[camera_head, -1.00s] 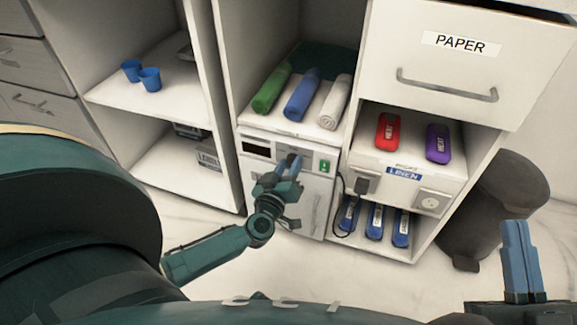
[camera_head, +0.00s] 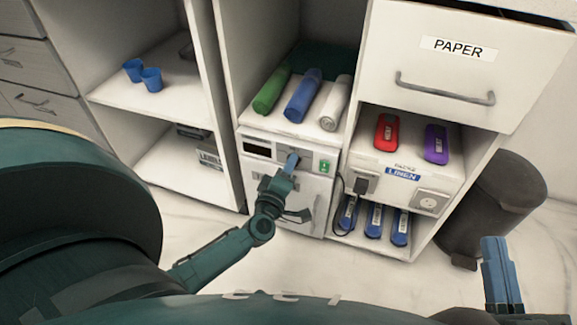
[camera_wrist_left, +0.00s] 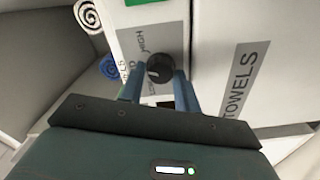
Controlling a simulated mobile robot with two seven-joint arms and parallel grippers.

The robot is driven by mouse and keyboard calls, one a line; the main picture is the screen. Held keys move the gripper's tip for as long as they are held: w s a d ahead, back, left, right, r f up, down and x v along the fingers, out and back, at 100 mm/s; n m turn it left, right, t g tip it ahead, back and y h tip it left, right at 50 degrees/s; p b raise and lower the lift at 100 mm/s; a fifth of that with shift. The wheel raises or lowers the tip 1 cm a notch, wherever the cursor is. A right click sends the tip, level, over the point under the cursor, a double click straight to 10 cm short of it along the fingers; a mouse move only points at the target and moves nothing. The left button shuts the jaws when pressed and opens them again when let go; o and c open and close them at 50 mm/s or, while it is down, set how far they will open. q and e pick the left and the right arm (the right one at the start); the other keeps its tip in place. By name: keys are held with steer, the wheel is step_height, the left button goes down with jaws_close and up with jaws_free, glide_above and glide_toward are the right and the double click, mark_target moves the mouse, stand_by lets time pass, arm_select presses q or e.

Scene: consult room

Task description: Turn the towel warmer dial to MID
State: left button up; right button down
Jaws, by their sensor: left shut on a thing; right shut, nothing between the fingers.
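The towel warmer (camera_head: 312,185) is a white box low in the middle shelf bay, with a dark display (camera_head: 257,149) and a green switch (camera_head: 324,167) on its panel. My left gripper (camera_head: 290,161) is at the panel between them. In the left wrist view, its blue fingers (camera_wrist_left: 158,82) are shut on the round black dial (camera_wrist_left: 159,66), one on each side. "HIGH" is readable beside the dial; other lettering is partly hidden, and I cannot tell the dial's setting. My right gripper (camera_head: 493,242) is shut and empty at the lower right, away from the warmer.
Green (camera_head: 271,90), blue (camera_head: 302,96) and white (camera_head: 335,104) rolled towels lie above the warmer. Red (camera_head: 387,132) and purple (camera_head: 436,144) packs and a LINEN label (camera_head: 402,174) are to the right. A dark bin (camera_head: 496,205) stands right. The floor in front is clear.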

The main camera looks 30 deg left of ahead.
arm_select(q)
steer(key=shift+n, duration=1.9)
arm_select(e)
steer(key=shift+w+r, duration=0.2)
steer(key=shift+r, duration=0.25)
steer(key=shift+r+n+y, duration=0.1)
steer(key=shift+n+y, duration=0.2)
arm_select(q)
steer(key=o, duration=1)
steer(key=shift+c, duration=0.2)
steer(key=shift+s, duration=0.1)
arm_select(e)
steer(key=shift+s, duration=0.1)
